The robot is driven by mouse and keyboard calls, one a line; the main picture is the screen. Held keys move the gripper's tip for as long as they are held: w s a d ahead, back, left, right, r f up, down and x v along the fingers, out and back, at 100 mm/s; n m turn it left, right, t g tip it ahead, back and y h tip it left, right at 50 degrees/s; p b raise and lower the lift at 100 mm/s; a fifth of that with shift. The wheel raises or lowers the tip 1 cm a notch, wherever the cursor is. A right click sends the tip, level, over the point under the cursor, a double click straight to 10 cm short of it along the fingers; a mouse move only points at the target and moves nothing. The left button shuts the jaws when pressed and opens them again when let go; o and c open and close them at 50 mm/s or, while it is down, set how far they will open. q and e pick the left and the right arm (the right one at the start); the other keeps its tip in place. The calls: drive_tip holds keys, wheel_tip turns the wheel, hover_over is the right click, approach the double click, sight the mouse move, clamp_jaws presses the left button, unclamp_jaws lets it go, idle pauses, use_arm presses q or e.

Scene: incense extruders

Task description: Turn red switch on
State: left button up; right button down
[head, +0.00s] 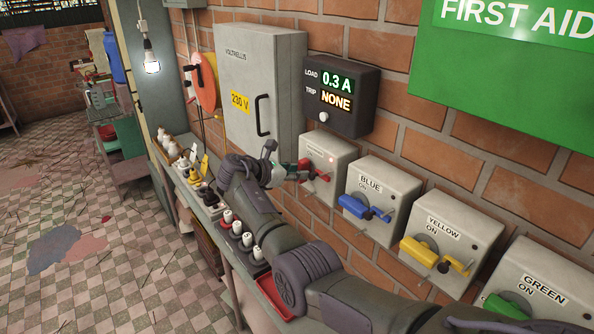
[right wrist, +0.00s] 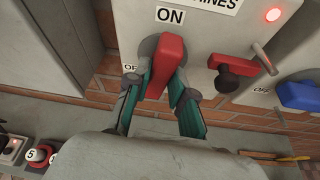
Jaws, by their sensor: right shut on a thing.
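The red switch handle (right wrist: 168,60) is on a grey box (head: 336,155), the leftmost in the row of switch boxes. My right gripper (right wrist: 159,86) is shut on the red handle, one teal finger on each side of it. In the head view the right gripper (head: 293,171) reaches the front of this box and partly covers the handle. In the right wrist view, "ON" is printed beside the handle's grey hub, and a partly hidden "OFF" lies to its left. A red light (right wrist: 272,15) glows on the box. My left gripper is not in view.
Blue (head: 383,195), yellow (head: 452,240) and green (head: 540,290) switch boxes follow to the right. A black display (head: 341,95) above reads 0.3 A and NONE. A grey cabinet (head: 262,75) hangs at left. A bench with several numbered plugs runs below my arm.

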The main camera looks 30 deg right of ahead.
drive_tip(key=shift+n+g, duration=0.3)
drive_tip(key=shift+n, duration=0.2)
idle(0.3)
drive_tip(key=c, duration=1)
unclamp_jaws()
drive_tip(key=w+v, duration=0.1)
drive_tip(key=v, duration=1)
drive_tip(key=shift+s+a, duration=0.4)
drive_tip(key=shift+a, duration=0.05)
